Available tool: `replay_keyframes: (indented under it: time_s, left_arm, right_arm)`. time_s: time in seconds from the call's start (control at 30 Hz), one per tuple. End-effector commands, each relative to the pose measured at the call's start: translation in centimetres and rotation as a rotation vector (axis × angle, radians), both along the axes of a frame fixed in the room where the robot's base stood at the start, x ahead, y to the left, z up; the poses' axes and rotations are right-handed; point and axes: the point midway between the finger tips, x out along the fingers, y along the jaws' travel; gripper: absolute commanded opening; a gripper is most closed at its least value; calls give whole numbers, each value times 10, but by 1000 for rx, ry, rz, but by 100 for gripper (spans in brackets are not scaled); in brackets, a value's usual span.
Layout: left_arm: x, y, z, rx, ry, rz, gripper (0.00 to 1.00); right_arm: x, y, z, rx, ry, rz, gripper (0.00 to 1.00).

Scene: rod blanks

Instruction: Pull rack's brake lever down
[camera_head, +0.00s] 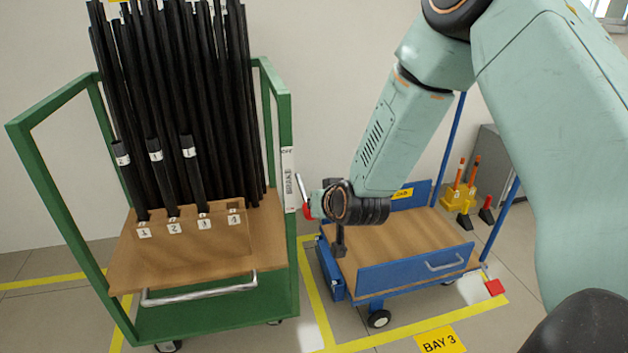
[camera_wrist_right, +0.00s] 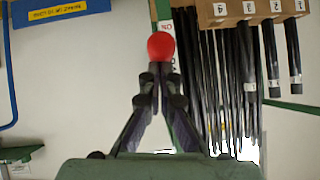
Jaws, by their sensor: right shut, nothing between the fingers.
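The green rack (camera_head: 283,150) stands at the left in the head view, holding black rods. A white brake plate (camera_head: 289,180) is on its right front post, with "OFF" at its top. The brake lever's red knob (camera_head: 307,209) is near the plate's lower end. A thin grey bar slopes down from the plate to the knob. My right gripper (camera_head: 316,200) is at the knob's right, mostly hidden by my wrist. In the right wrist view my right gripper (camera_wrist_right: 160,72) is shut and empty. The red knob (camera_wrist_right: 161,46) is straight beyond its tips; I cannot tell whether they touch. My left gripper is out of view.
A blue cart (camera_head: 415,265) with a wooden top stands right of the rack, under my right forearm. A yellow block with orange-tipped pegs (camera_head: 460,195) is behind it. Yellow floor tape and a "BAY 3" sign (camera_head: 440,340) lie in front. A wall is close behind.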

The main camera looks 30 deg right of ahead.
Motion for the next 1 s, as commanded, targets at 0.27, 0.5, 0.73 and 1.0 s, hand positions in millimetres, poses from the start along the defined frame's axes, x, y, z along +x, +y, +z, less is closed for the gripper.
replay_keyframes:
  time_s: [0.27, 0.5, 0.73, 1.0]
  left_arm:
    - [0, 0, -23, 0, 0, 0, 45]
    - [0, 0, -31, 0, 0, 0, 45]
    - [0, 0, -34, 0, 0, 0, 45]
    - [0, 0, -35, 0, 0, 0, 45]
  right_arm:
    - [-1, 1, -27, -16, -60, 1, 0]
    - [-1, 0, -52, -16, -56, 1, 0]
    - [2, 0, -66, -16, -58, 0, 0]
    - [4, -1, -75, -17, -57, 1, 0]
